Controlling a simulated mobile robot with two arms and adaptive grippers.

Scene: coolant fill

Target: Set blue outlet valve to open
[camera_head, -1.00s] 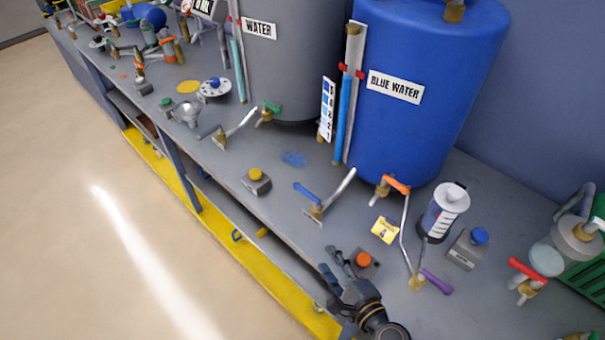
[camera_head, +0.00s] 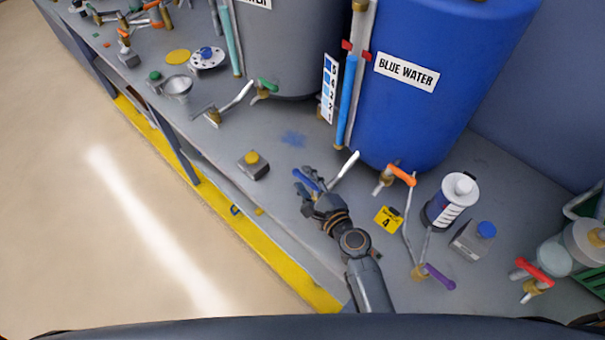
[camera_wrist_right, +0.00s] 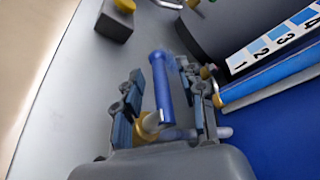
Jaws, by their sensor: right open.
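The blue outlet valve has a blue lever handle (camera_head: 305,181) and a bent pale metal spout (camera_head: 345,168). It stands on the grey bench in front of the blue tank. My right gripper (camera_head: 309,188) is at this valve and hides much of its body. In the right wrist view the blue handle (camera_wrist_right: 161,82) lies between the two open fingers of my right gripper (camera_wrist_right: 158,92), and a brass part (camera_wrist_right: 148,126) shows at its near end. I cannot tell whether a finger touches the handle. My left gripper is not in view.
The blue tank (camera_head: 440,90) labelled BLUE WATER stands behind.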

